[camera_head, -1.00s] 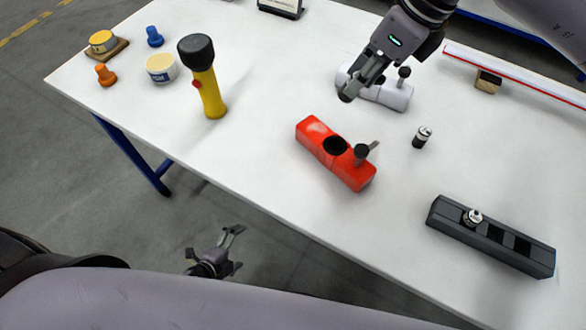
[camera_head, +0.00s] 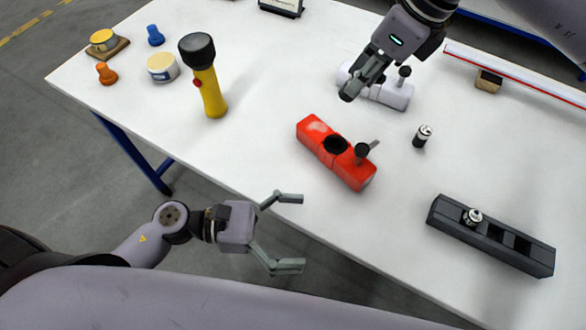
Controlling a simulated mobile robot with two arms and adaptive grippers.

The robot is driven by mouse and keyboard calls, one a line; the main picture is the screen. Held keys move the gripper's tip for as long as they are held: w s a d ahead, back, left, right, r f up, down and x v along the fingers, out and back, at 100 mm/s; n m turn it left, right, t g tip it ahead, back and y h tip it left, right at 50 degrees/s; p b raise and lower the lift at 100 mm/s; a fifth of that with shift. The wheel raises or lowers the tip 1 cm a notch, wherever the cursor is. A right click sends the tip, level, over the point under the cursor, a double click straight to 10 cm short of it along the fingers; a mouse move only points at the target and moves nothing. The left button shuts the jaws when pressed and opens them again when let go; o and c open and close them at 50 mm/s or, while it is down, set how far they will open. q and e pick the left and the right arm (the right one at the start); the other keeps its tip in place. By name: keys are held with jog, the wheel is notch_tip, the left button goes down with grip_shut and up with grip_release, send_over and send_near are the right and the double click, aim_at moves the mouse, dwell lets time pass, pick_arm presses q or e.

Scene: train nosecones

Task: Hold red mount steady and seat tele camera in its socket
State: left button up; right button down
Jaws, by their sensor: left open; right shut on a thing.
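The red mount (camera_head: 318,132) lies on the white table. It has a dark round socket (camera_head: 335,145) and a black knob-like piece (camera_head: 361,152) with a grey tab near its right end. My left gripper (camera_head: 292,232) is open and empty, beyond the table's front edge, below and left of the red mount. My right gripper (camera_head: 348,94) is shut on a small dark thing at its fingertips, mostly hidden, above and beyond the red mount. A small black-and-silver cylinder (camera_head: 422,137) stands right of the red mount. I cannot tell which piece is the tele camera.
A white mount (camera_head: 396,96) lies behind my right gripper. A dark grey holder (camera_head: 505,251) with a silver-topped cylinder (camera_head: 473,216) is at the right. A yellow flashlight (camera_head: 211,95) stands at the left. The table between flashlight and red mount is clear.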

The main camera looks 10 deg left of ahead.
aim_at(355, 159)
pick_arm(q)
jog(key=w+a+t, duration=0.1)
jog(key=w, duration=0.2)
jog(key=w+a+r+t, duration=0.1)
jog(key=w+t, duration=0.1)
jog(key=w, duration=0.2)
jog(key=w+a+n+t, duration=0.1)
jog(key=w, duration=0.2)
jog(key=shift+w+r+t+y, duration=0.25)
jog(key=shift+r+t+y, duration=0.05)
jog(key=shift+w+d, duration=0.25)
jog(key=shift+d, duration=0.1)
jog(key=x, duration=1.1)
jog(key=shift+c, duration=0.2)
jog(key=c, duration=2.1)
